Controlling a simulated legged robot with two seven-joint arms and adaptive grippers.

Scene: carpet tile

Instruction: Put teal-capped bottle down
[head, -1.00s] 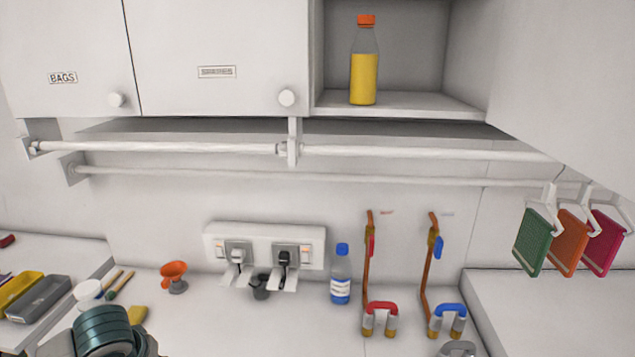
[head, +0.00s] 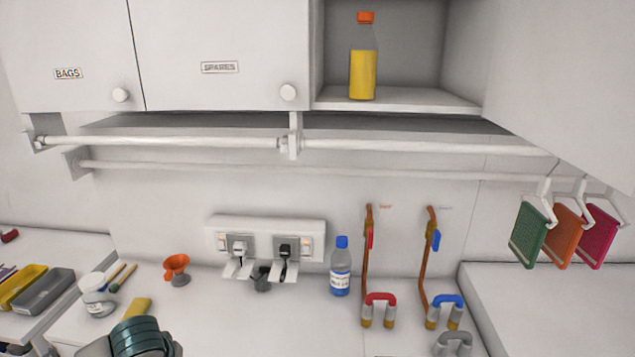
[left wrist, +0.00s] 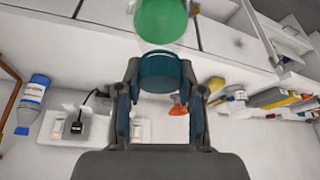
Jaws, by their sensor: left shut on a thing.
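In the left wrist view my left gripper (left wrist: 162,78) is shut on the teal-capped bottle. Its dark teal cap (left wrist: 163,72) sits between the fingertips, and its body with green contents (left wrist: 160,20) runs out of the top of the picture. What lies beyond or under the bottle is not shown there. In the head view a rounded, ribbed teal shape (head: 140,338) with grey around it shows at the bottom left edge; I cannot tell whether it is the cap or part of my arm. My right gripper is in neither view.
A rail (head: 200,142) runs under the cupboards. Counter around the middle front is clear.

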